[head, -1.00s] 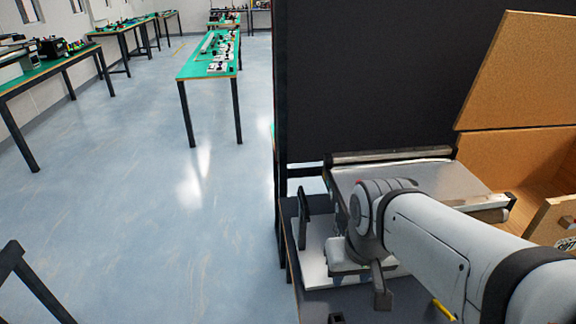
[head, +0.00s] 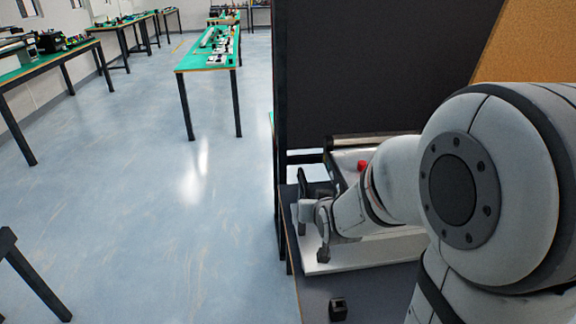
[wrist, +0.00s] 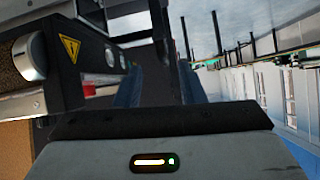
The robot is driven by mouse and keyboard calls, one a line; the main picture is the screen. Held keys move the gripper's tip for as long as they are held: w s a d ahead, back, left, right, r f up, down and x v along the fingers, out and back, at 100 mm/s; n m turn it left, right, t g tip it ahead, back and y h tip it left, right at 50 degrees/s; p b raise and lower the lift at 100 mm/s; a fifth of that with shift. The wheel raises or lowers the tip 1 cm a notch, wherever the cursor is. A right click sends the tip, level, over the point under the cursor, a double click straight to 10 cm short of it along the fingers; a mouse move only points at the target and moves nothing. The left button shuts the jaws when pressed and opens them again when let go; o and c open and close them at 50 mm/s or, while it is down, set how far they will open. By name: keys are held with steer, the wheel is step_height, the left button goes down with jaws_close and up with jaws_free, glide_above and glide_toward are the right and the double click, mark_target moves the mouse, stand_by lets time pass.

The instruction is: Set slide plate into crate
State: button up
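My gripper (head: 313,213) is over the left end of the white base of a mini conveyor in the head view. Its two dark fingers stand apart. In the wrist view the grey gripper body fills the bottom, and the space between the fingers is dark. I cannot pick out the slide plate for certain in either view. Of the wooden crate, only a brown raised panel (head: 535,45) shows at the upper right in the head view; my arm hides the rest.
The conveyor's white base (head: 385,250) lies on the dark table, with a red button (head: 362,165) behind. A small black part (head: 338,309) sits at the front. A black panel (head: 375,65) stands behind. In the wrist view a conveyor roller (wrist: 30,55) and warning label (wrist: 69,47) are close.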

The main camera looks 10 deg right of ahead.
mark_target(308, 194)
steer(key=w+f+t+b, duration=0.1)
steer(key=w+f+t, duration=0.1)
steer(key=w+f+t+b, duration=0.1)
steer(key=w+f+t, duration=0.1)
steer(key=shift+w+m+b, duration=0.3)
steer(key=shift+w+b, duration=0.05)
steer(key=shift+w+f+t+b, duration=0.2)
steer(key=shift+w+t+b, duration=0.25)
steer(key=shift+t, duration=0.55)
steer(key=shift+w+r, duration=0.15)
steer(key=shift+w, duration=0.25)
steer(key=w, duration=0.7)
steer(key=shift+p, duration=0.35)
steer(key=shift+c, duration=0.3)
jaws_close()
